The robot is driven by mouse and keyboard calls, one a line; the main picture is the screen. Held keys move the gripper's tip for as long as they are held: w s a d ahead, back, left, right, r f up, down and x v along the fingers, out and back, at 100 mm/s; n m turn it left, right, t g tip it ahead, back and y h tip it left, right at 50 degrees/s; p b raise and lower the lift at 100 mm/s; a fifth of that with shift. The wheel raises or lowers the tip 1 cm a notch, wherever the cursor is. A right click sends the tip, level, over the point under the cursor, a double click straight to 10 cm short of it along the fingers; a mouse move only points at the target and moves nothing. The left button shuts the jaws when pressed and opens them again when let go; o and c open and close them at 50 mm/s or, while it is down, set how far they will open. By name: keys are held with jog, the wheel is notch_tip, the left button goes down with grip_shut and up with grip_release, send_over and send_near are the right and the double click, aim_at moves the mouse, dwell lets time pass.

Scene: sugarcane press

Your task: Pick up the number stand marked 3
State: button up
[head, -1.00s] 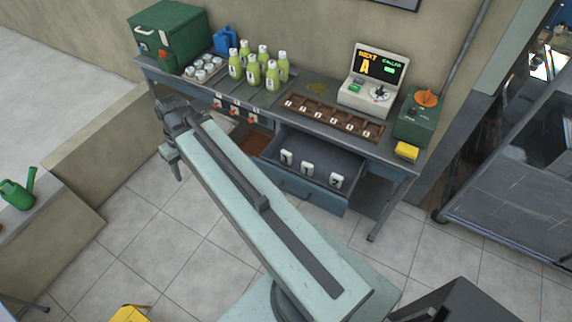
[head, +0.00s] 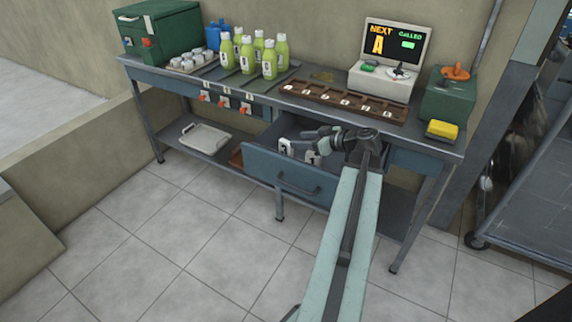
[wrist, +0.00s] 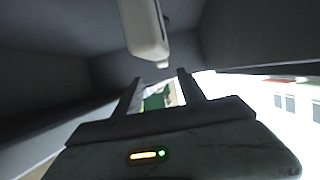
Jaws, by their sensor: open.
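White number stands stand in the open blue-grey drawer (head: 284,178) under the bench. Two show in the head view, one at the left (head: 287,147) and one to its right (head: 312,157); I cannot read their numbers surely, and my arm hides part of the drawer. My gripper (head: 310,134) is open and empty at the drawer, above these stands. In the wrist view its two fingers (wrist: 158,88) are apart, inside the dark drawer, with a white stand (wrist: 145,30) ahead of and above them, not between them. Its number cannot be made out there.
On the bench, a brown wooden rack (head: 340,101) holds several small numbered pieces. Green bottles (head: 270,60), a screen console (head: 392,60) and a green box (head: 448,95) stand nearby. A white tray (head: 205,137) lies on the lower shelf. The floor in front is clear.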

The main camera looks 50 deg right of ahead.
aim_at(285, 140)
jog(key=shift+a+b+x, duration=0.15)
jog(key=shift+b+x, duration=0.65)
jog(key=shift+x, duration=1.2)
jog(key=shift+a+b+x, duration=0.15)
jog(key=shift+b+x, duration=0.65)
jog(key=shift+x, duration=1.15)
jog(key=shift+s, duration=0.1)
grip_shut()
